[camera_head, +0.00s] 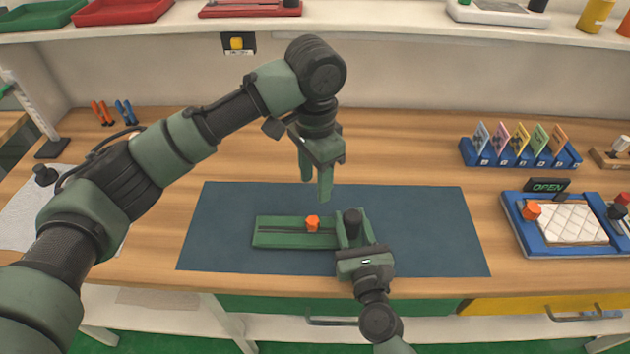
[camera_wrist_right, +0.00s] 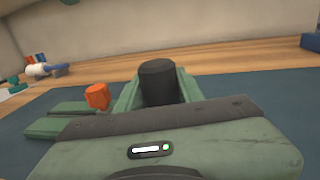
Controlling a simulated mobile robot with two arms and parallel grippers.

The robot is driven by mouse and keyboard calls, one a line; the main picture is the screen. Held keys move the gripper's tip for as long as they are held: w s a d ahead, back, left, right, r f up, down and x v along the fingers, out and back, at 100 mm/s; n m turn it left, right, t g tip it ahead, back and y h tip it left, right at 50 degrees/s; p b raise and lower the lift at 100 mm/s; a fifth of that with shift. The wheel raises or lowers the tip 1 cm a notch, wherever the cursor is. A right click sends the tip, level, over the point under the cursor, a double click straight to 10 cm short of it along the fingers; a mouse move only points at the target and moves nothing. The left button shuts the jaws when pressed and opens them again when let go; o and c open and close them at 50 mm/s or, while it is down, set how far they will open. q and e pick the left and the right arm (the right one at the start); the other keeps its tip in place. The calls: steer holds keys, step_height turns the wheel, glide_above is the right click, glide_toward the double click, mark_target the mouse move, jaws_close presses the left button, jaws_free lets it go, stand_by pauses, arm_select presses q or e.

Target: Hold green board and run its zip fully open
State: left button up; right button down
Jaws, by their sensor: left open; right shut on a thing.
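The green board (camera_head: 270,240) lies flat on the dark blue mat. A dark zip line runs along its length. The orange zip pull (camera_head: 312,223) sits right of the board's middle and also shows in the right wrist view (camera_wrist_right: 97,96). A black knob (camera_head: 352,218) stands at the board's right end. My right gripper (camera_head: 354,235) is shut on the black knob (camera_wrist_right: 158,82), its fingers on either side. My left gripper (camera_head: 316,190) is open and empty, pointing down above the board, apart from the orange pull.
The dark blue mat (camera_head: 440,230) is clear around the board. A blue tray with a white quilted pad (camera_head: 570,223) stands at the right. A blue rack of colored cards (camera_head: 520,153) is behind it.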

steer(key=shift+r, duration=0.1)
steer(key=c, duration=0.8)
jaws_free()
steer(key=shift+s, duration=0.1)
